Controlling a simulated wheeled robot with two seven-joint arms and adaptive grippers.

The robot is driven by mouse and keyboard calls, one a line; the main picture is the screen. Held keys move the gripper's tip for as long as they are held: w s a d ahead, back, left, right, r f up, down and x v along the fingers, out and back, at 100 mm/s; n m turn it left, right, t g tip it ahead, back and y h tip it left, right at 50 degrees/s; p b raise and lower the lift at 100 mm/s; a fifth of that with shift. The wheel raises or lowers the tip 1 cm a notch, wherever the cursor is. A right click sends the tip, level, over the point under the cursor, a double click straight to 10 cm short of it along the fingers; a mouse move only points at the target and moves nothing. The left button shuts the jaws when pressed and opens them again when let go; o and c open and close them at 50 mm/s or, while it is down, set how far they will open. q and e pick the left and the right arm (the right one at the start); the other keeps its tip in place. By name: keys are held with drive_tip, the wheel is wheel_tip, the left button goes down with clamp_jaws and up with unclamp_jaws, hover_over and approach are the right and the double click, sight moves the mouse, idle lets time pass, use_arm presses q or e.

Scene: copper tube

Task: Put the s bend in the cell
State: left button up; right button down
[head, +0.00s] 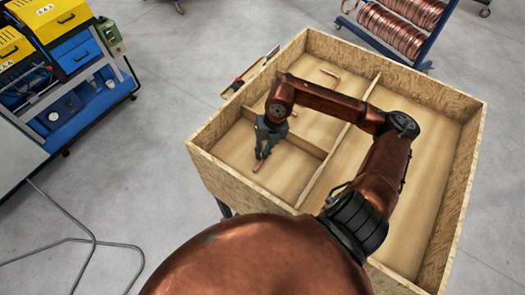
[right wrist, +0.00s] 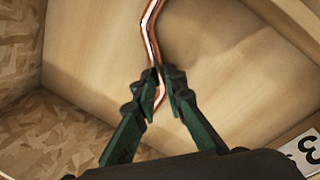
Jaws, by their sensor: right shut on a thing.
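The s bend, a thin bent copper tube (right wrist: 151,40), is between the fingertips of my right gripper (right wrist: 160,88) in the right wrist view. Its far part extends past the fingertips, above or against a pale wooden floor; I cannot tell whether it touches. In the head view my right gripper (head: 261,154) points down inside the front-left cell of the wooden box (head: 240,187), and a bit of copper (head: 258,166) shows at its tip. The gripper is shut on the tube. My left gripper is not in view.
Wooden dividers (head: 343,152) split the box into cells. Another bent copper piece (head: 331,76) lies in the back-left cell. The large right cell looks empty where visible. A copper coil rack (head: 395,30) stands behind.

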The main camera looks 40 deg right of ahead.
drive_tip(key=shift+f, duration=0.15)
drive_tip(key=c, duration=2)
unclamp_jaws()
drive_tip(key=shift+r, duration=0.2)
drive_tip(key=shift+d+r, duration=0.15)
drive_tip(key=shift+r, duration=0.2)
drive_tip(key=r, duration=0.3)
drive_tip(key=d+r+b, duration=0.1)
drive_tip(key=r, duration=0.3)
drive_tip(key=s+r+b, duration=0.1)
drive_tip(key=r, duration=0.3)
drive_tip(key=shift+d, duration=0.4)
